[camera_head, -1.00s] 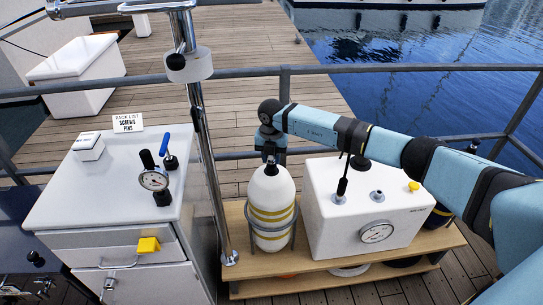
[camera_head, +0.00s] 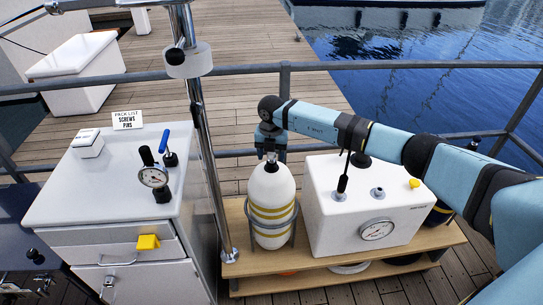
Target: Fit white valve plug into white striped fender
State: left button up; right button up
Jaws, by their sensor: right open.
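The white striped fender (camera_head: 271,194) stands upright in a grey ring holder on the wooden shelf. It is white, rounded at the top, with yellow bands. My right gripper (camera_head: 271,157) points down right at the top of the fender, with its fingers open around a small dark spot there. I cannot make out a white valve plug; the gripper covers the fender's top opening, so whether a plug sits in it is hidden. My left gripper is not in view.
A white box with a gauge (camera_head: 376,229) and a black lever stands close right of the fender. A chrome pole (camera_head: 207,150) rises to the left. A white cabinet (camera_head: 100,200) holds a gauge and a small box. A railing (camera_head: 400,66) runs behind.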

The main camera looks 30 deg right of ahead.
notch_tip(320, 180, up, 13)
dwell(0.3)
dwell(0.4)
